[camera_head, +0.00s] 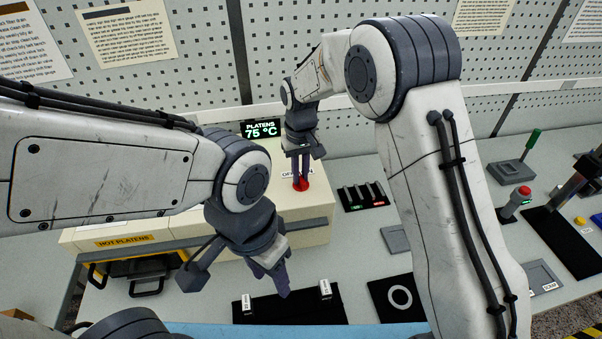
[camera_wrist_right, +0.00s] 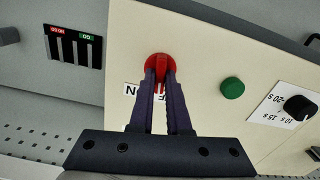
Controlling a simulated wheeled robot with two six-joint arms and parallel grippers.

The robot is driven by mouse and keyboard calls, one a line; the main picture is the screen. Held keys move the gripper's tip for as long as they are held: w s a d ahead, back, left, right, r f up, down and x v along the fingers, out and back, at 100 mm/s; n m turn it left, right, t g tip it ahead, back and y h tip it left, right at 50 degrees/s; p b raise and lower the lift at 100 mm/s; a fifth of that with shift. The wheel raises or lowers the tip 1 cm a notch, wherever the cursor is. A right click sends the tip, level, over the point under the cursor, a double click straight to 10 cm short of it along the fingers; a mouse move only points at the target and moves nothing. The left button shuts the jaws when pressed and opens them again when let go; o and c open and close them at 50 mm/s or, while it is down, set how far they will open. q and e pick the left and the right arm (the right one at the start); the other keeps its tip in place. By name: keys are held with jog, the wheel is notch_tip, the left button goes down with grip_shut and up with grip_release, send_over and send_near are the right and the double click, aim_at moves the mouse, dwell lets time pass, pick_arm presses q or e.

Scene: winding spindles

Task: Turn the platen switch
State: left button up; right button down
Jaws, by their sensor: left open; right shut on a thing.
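The platen switch is a red knob (camera_head: 301,184) on top of the cream platen box (camera_head: 317,215), with a partly covered OFF/ON label beside it. It also shows in the right wrist view (camera_wrist_right: 158,66). My right gripper (camera_head: 301,174) reaches down from above and is shut on the red knob, with its dark fingers on either side of it in the right wrist view (camera_wrist_right: 160,80). A display (camera_head: 261,130) behind the box reads PLATENS 75 °C. My left gripper (camera_head: 277,275) is open and empty, in front of the box.
In the right wrist view, a green button (camera_wrist_right: 232,87) and a black dial (camera_wrist_right: 300,106) sit on the same box. A black slotted panel (camera_head: 363,195) lies right of the box. A HOT PLATENS label (camera_head: 125,241) marks the front. A black mat (camera_head: 290,307) lies below my left gripper.

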jog(key=n, duration=0.4)
jog(key=shift+a+r+n, duration=0.1)
jog(key=shift+n, duration=0.3)
dwell(0.4)
jog(key=c, duration=0.9)
grip_release()
jog(key=shift+r+b, duration=1.4)
jog(key=shift+r, duration=3.8)
jog(key=shift+s, duration=0.1)
